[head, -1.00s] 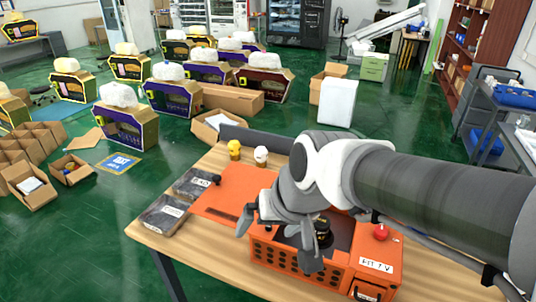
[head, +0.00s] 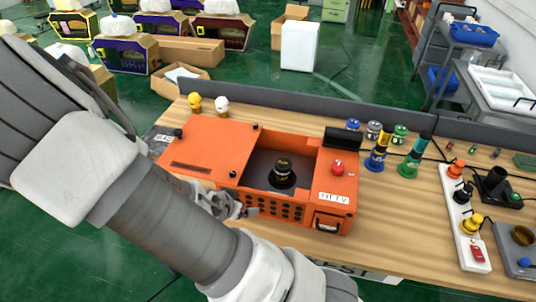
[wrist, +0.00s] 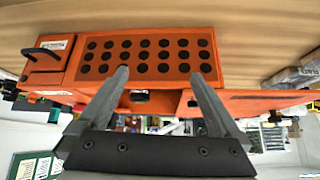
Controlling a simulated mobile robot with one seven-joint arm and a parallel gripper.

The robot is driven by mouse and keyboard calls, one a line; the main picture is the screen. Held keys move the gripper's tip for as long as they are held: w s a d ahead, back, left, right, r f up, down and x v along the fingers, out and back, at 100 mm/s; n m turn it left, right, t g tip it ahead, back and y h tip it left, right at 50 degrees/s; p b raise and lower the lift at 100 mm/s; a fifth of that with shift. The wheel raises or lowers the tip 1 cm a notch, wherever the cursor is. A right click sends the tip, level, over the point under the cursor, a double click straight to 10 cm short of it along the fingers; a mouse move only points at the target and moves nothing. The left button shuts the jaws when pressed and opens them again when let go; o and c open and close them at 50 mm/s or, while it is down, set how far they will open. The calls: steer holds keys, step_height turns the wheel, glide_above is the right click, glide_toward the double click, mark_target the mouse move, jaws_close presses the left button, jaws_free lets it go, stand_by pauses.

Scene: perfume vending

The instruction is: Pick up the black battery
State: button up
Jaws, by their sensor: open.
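A black, round-topped piece with a gold band (head: 283,172) stands upright inside the open recess of the orange machine (head: 205,142); it looks like the black battery, though I cannot be certain. My gripper (head: 240,208) is at the machine's front left, low beside the side with the round holes, apart from the black piece. In the wrist view my gripper (wrist: 160,80) is open and empty, its two fingers spread before the machine's perforated side (wrist: 146,56).
Blue-and-yellow (head: 379,148) and green (head: 412,156) cylinders stand right of the machine. A white power strip (head: 461,215) holds small black and yellow pieces. A black charger (head: 495,187) lies at right. Bare wood (head: 400,215) shows in front.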

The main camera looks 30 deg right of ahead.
steer(key=d+r+t+h, duration=0.2)
steer(key=d+r+h, duration=0.2)
steer(key=d+h, duration=0.15)
steer(key=b, duration=1.3)
glide_toward(279, 168)
steer(key=shift+m+y, duration=0.3)
steer(key=shift+y, duration=0.15)
steer(key=x, duration=0.6)
steer(key=shift+w+d+r, duration=0.1)
steer(key=shift+w+d, duration=0.15)
steer(key=shift+d, duration=0.15)
steer(key=shift+s+b+x, duration=0.15)
steer(key=shift+b+x, duration=0.2)
steer(key=shift+x, duration=0.9)
steer(key=shift+s+b+x, duration=0.15)
steer(key=shift+b+x, duration=0.2)
steer(key=shift+x, duration=0.9)
steer(key=shift+d, duration=0.1)
steer(key=shift+c, duration=0.2)
jaws_close()
